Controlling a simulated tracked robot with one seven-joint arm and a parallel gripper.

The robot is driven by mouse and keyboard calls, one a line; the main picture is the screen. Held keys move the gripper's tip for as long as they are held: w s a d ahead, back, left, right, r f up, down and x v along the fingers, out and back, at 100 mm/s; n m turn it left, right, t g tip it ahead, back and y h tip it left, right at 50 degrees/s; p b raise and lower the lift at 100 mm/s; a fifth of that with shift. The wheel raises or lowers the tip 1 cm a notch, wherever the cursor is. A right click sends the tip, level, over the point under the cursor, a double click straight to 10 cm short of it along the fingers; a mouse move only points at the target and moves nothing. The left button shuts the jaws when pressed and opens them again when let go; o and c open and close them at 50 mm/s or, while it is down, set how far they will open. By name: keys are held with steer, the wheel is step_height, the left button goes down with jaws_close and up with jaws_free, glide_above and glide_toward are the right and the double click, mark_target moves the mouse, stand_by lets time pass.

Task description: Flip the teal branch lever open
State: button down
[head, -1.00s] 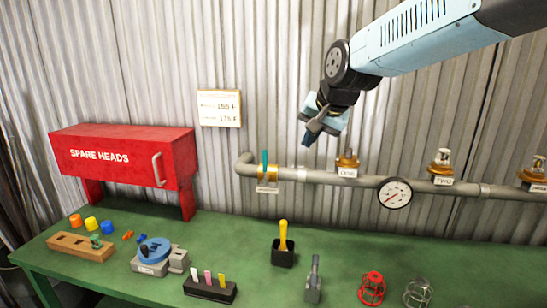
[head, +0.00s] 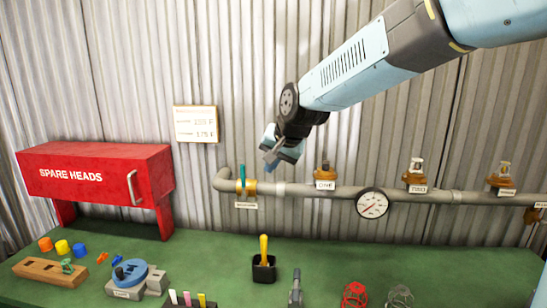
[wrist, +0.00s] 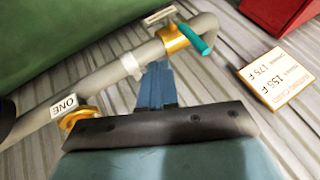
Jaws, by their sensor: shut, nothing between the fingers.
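The teal branch lever (head: 243,176) stands upright on a brass valve (head: 247,187) near the left end of the grey wall pipe (head: 300,190). A small label hangs below the valve. My gripper (head: 269,166) is shut and empty, just right of the lever and slightly higher in the head view. In the wrist view the teal lever (wrist: 202,38) and its brass valve (wrist: 177,38) show beyond my fingers (wrist: 157,70). The gripper looks apart from the lever, though the exact depth gap is hard to tell.
A red SPARE HEADS cabinet (head: 100,180) stands at left. A pressure gauge (head: 372,204) and brass heads, one labelled ONE (head: 325,176), sit along the pipe. The green bench (head: 215,262) holds a black cup with a yellow-handled tool (head: 264,262), wire cages and coloured caps.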

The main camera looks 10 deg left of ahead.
mark_target(243, 180)
steer(key=w+a+f, duration=0.3)
steer(key=a, duration=0.2)
steer(key=shift+a+f, duration=0.3)
steer(key=shift+a, duration=0.05)
stand_by(0.4)
